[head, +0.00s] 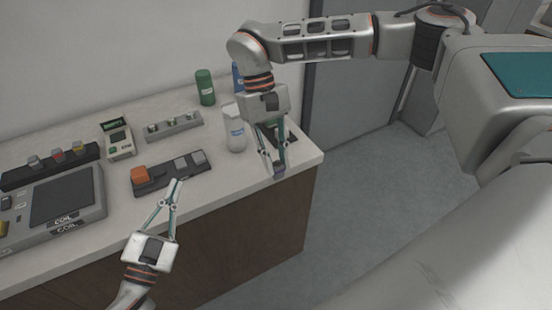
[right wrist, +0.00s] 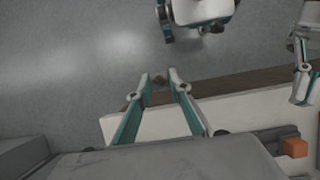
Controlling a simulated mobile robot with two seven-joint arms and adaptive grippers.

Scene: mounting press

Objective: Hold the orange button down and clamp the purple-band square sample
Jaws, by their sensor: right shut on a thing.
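The orange button (head: 140,174) is a raised block at the left end of a dark panel (head: 168,181) on the counter. It also shows in the right wrist view (right wrist: 294,147). My left gripper (head: 176,182) appears shut and empty, just in front of the panel and right of the button, apart from it. My right gripper (head: 279,170) points down near the counter's right front corner, shut on a small greyish-purple piece (head: 279,173), perhaps the purple-band square sample. The fingers hide most of it, so its band and shape are unclear.
A grey unit marked COIL (head: 88,222) stands at the left, with a black rack (head: 48,170) of small coloured-top pieces behind. A meter (head: 118,139), a grey strip (head: 174,127), a white bottle (head: 235,133) and a green bottle (head: 205,88) stand further back. Bare counter lies between panel and corner.

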